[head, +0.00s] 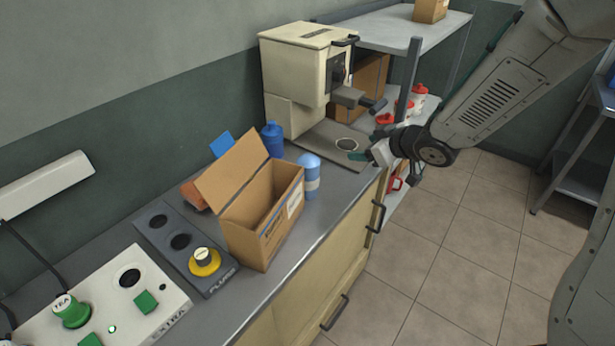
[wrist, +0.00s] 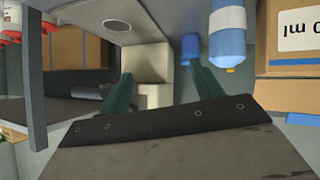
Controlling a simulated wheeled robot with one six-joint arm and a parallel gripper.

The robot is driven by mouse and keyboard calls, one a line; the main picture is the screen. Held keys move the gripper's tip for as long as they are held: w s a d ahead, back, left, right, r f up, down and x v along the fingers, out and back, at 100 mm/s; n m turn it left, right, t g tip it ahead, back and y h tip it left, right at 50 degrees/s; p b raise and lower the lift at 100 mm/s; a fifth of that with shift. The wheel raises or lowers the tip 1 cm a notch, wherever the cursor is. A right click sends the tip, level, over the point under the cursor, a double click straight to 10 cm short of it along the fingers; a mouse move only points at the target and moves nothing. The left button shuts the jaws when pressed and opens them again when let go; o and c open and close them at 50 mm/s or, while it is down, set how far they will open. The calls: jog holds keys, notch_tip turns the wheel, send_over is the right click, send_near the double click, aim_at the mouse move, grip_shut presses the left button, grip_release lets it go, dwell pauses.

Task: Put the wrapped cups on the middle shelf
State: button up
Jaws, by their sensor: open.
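A light-blue cylinder with a pale band (head: 310,178), possibly the wrapped cups, stands on the counter beside the open cardboard box. It also shows near the top of the wrist view (wrist: 229,38), with a yellow tip. The shelf rack (head: 385,30) stands behind the press. Its middle shelf (head: 372,122) is partly hidden by the press and my arm, and holds red-and-white containers (head: 418,96). My gripper (head: 372,160) is over the counter's front edge, right of the cylinder and apart from it. In the wrist view its teal fingers (wrist: 163,88) are spread with nothing between them.
The cream press (head: 305,70) stands at the counter's back. The cardboard box (head: 262,215) has a raised flap. A darker blue bottle (head: 272,141) stands behind it. A control panel (head: 105,305) lies at the front left. A carton (head: 430,10) sits on the top shelf.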

aim_at(308, 172)
jog(key=a+f+n+g+y, duration=0.1)
jog(key=a+f+y, duration=0.1)
jog(key=a, duration=0.3)
jog(key=a+f+g+y, duration=0.1)
jog(key=a+f, duration=0.2)
jog(key=a, duration=0.1)
jog(key=a+f+n+g+y, duration=0.1)
jog(key=a+f+y, duration=0.1)
jog(key=a, duration=0.3)
jog(key=shift+w+a+f+n+y, duration=0.1)
jog(key=shift+a+f+n+y, duration=0.2)
jog(key=shift+f, duration=0.25)
jog(key=c, duration=0.9)
jog(key=shift+c, duration=0.2)
